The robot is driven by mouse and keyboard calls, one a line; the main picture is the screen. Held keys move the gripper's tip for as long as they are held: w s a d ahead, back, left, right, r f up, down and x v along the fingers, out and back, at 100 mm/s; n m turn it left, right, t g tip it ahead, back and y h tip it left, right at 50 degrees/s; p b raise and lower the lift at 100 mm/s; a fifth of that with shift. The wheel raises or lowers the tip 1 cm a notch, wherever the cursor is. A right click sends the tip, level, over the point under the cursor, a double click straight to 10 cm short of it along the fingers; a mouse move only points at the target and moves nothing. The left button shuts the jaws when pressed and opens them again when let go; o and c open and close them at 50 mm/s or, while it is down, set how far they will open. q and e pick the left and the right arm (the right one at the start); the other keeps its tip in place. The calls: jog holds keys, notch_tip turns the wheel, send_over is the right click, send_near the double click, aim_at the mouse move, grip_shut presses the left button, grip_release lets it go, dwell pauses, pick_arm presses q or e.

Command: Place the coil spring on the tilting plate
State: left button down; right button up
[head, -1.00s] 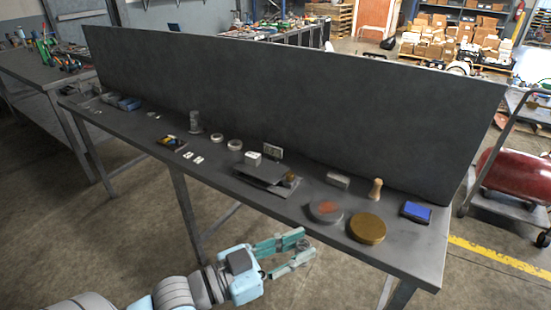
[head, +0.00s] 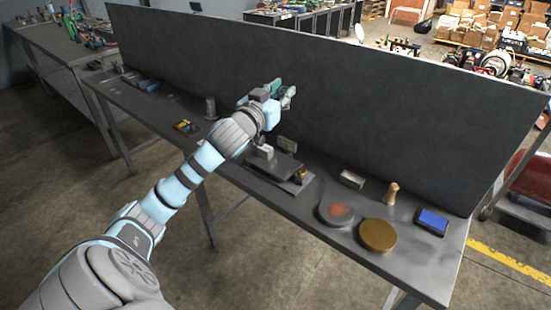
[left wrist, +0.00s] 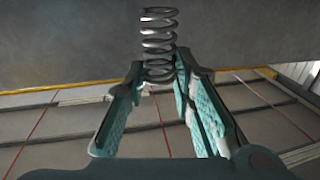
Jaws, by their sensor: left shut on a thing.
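My left gripper (head: 284,94) is raised in front of the dark back panel, above the bench. In the left wrist view it (left wrist: 160,78) is shut on a grey coil spring (left wrist: 158,32), which stands up between the fingertips. The tilting plate (head: 284,166) is a dark grey plate tilted over a flat base on the bench, below and in front of the gripper. A light grey block (head: 265,152) sits at its left side. My left forearm hides part of the bench left of it. My right gripper is not in view.
Right of the plate stand a grey block (head: 352,179), a wooden peg (head: 391,194), a grey disc with a reddish top (head: 336,209), a brass disc (head: 378,235) and a blue pad (head: 433,221). A small display (head: 287,144) stands behind the plate. The tall panel (head: 400,120) bounds the back.

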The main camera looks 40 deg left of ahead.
pick_arm(q)
notch_tip(320, 180, down, 20)
jog(key=b, duration=0.6)
jog(key=shift+s+r+b, duration=0.1)
jog(key=shift+b, duration=0.25)
jog(key=shift+r, duration=0.1)
jog(key=c, duration=1.4)
grip_release()
jog(key=shift+o, duration=0.2)
jog(key=shift+s, duration=0.1)
jog(key=p+v, duration=0.1)
jog(key=v, duration=1)
jog(key=shift+s+d, duration=0.2)
jog(key=shift+s, duration=0.15)
